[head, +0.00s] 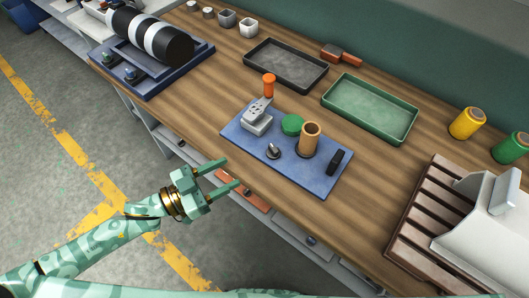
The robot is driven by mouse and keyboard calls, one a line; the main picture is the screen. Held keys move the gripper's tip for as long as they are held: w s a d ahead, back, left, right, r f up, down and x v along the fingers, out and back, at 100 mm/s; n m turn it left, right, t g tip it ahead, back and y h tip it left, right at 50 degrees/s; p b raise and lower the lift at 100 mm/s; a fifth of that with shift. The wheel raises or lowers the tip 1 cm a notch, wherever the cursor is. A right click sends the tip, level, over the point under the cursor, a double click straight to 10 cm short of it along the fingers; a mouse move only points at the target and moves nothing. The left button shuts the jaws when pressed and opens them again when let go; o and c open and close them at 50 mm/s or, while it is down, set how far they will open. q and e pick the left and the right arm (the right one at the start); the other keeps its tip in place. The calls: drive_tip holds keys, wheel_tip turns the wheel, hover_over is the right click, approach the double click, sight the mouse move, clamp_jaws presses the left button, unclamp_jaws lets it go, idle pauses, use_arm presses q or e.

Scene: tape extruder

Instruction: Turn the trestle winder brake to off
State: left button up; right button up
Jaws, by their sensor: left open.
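A winder-like unit with a black-and-white striped roll (152,38) lying across a dark blue frame (170,80) stands at the far left of the bench. Two small knobs, a left one (106,57) and a right one (130,73), sit on its front edge. A blue board (295,178) nearer the middle carries a small dark-and-grey knob (273,151) and a black lever or handle (337,161). I cannot tell which control is the brake, nor read any setting. My left gripper (231,173) is open and empty, off the bench's front edge, pointing toward the blue board and touching nothing.
The blue board also bears a grey block (257,120), an orange-topped post (268,86), a green disc (292,124) and a brown cylinder (309,139). Behind are a black tray (286,82) and a green tray (408,138). A slatted rack (412,225) stands right. Bare wood lies left of the board.

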sight(271, 151)
use_arm(q)
drive_tip(key=b+x, duration=0.2)
drive_tip(key=x, duration=0.9)
drive_tip(key=shift+w+d, duration=0.2)
drive_tip(key=shift+d, duration=0.1)
